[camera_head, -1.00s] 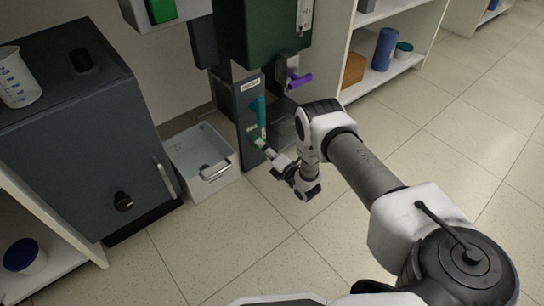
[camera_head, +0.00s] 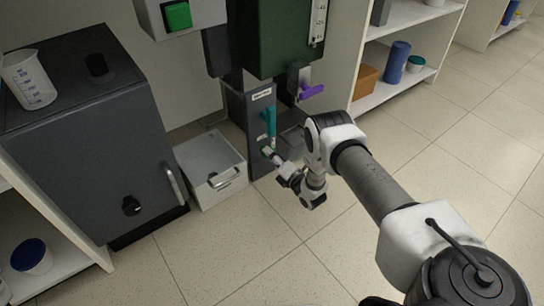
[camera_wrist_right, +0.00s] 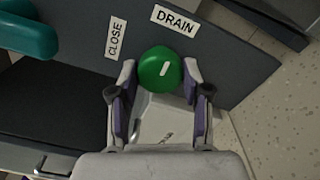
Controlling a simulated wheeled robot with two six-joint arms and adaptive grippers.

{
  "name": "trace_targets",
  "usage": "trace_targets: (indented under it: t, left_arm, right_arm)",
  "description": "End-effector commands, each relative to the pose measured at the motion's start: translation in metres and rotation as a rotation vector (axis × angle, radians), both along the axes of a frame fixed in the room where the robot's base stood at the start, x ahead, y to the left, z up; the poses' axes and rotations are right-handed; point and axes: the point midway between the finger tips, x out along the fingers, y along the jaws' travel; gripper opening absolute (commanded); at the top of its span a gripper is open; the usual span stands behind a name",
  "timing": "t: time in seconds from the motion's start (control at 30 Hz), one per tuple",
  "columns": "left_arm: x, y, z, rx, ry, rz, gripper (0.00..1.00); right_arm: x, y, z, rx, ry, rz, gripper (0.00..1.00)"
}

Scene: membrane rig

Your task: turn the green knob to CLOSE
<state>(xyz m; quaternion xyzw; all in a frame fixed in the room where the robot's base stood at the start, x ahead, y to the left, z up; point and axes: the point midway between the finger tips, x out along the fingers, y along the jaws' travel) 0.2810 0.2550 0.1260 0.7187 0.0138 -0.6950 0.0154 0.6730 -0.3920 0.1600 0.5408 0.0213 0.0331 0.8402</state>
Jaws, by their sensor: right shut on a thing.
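The green knob (camera_wrist_right: 160,69) is on a dark grey panel (camera_wrist_right: 232,62) in the right wrist view, with a short white mark on its face. The white mark tilts slightly to the right at its top and lies nearer the DRAIN label (camera_wrist_right: 175,20) than the CLOSE label (camera_wrist_right: 115,38), which is up and to the left. My right gripper (camera_wrist_right: 158,83) is shut on the green knob, one finger at each side. In the head view the knob (camera_head: 268,151) is mostly hidden by this gripper (camera_head: 274,157). My left gripper is not in view.
A teal handle (camera_head: 269,121) sits just above the knob, and a purple lever (camera_head: 311,92) is up to the right. A white bin (camera_head: 212,168) with a handle stands left of the panel. A dark cabinet (camera_head: 90,150) is further left. The floor in front is clear.

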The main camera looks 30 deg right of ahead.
Motion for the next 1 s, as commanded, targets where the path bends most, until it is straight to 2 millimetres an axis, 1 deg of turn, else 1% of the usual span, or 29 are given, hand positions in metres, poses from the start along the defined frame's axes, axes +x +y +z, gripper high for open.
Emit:
trace_targets:
  t: [0.5, 0.57, 0.8, 0.9, 1.0]
  left_arm:
    - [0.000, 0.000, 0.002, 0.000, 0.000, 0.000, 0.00]
    - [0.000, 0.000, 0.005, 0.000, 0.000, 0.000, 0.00]
    - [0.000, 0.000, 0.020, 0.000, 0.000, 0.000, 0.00]
    - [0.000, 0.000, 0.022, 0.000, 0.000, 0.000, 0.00]
    - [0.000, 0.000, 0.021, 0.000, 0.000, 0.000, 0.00]
  right_arm:
    - [0.000, 0.000, 0.001, -0.013, -0.001, -0.001, 0.17]
    - [0.000, 0.000, 0.002, -0.043, -0.002, 0.000, 0.17]
    - [0.000, 0.000, 0.003, -0.247, -0.020, -0.001, 0.17]
    - [0.000, 0.000, 0.001, -0.300, -0.023, -0.001, 0.17]
    - [0.000, -0.001, 0.000, -0.310, -0.024, -0.001, 0.17]
